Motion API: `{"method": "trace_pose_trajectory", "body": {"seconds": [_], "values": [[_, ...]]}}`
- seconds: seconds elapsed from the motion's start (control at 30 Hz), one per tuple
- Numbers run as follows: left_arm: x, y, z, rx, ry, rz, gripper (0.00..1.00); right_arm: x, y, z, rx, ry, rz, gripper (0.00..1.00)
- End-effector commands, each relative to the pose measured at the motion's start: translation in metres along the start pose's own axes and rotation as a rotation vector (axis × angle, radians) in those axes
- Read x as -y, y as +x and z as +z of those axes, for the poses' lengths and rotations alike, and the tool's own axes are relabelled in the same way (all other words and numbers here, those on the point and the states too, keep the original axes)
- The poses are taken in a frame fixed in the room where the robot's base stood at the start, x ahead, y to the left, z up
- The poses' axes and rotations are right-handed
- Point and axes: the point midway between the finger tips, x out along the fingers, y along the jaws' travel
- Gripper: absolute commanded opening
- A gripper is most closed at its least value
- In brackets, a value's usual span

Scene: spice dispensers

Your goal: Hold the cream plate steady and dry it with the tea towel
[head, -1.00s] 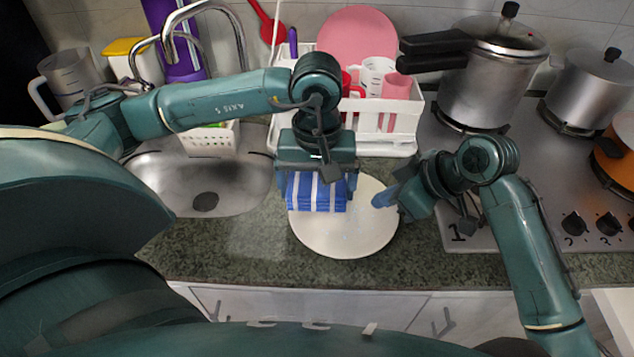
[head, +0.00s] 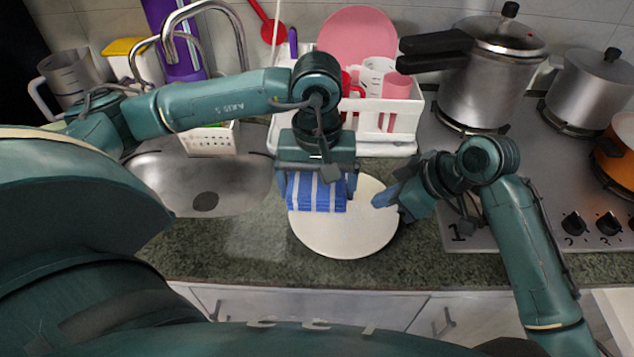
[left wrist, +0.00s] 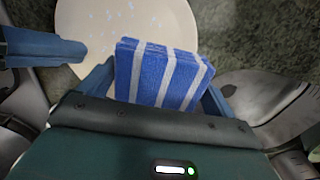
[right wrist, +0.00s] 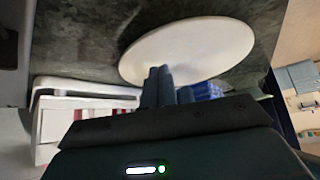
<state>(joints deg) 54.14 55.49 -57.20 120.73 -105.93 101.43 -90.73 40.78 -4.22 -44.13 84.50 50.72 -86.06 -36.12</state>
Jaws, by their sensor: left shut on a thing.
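The cream plate (head: 345,235) lies flat on the counter in front of the dish rack. Small pale specks, like water drops, show on it in the left wrist view (left wrist: 110,25). The blue tea towel with white stripes (head: 315,193) is folded and lies over the plate's upper left part. My left gripper (head: 318,180) is shut on the towel from above, also seen in the left wrist view (left wrist: 160,85). My right gripper (head: 385,198) is at the plate's right rim, its fingers together in the right wrist view (right wrist: 160,80). Whether they touch the plate, I cannot tell.
The white dish rack (head: 400,140) with a pink plate (head: 357,40) and cups stands behind. The sink (head: 200,185) is to the left. The stove (head: 490,210) with a pressure cooker (head: 485,85) is to the right. The counter's front strip (head: 240,255) is clear.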

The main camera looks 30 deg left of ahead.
Motion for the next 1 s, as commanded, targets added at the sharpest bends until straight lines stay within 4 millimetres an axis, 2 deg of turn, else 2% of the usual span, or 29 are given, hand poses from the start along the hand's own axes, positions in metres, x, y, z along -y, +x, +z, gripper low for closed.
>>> {"method": "trace_pose_trajectory", "body": {"seconds": [1.0], "values": [[0.0, -0.0001, 0.0, 0.0, 0.0, 0.0, 0.72, -0.0001, 0.008, 0.0062, 0.001, 0.001, 0.0, 0.0]]}}
